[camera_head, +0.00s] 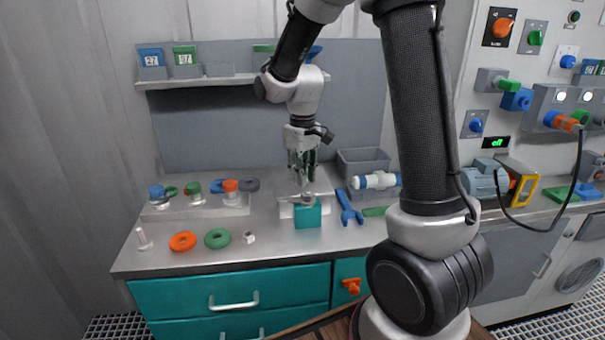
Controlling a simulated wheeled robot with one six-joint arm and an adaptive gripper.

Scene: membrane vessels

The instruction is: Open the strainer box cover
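A small teal box (308,217) stands on the grey worktop near the middle, in front of a pale block; I take it to be the strainer box. A light grey flat piece with a round metal part (307,200) lies across its top, which looks like its cover and seems closed. My gripper (302,182) points down just above and behind the box, apart from the round part as far as I can see. The fingers are small and dark here, and I cannot tell how far apart they are.
Blue wrench (349,207) and white-blue cylinder (376,181) lie right of the box. A grey bin (362,162) stands behind. Orange ring (183,241), green ring (217,238) and small white nut (249,237) lie left. The worktop front (270,252) is clear.

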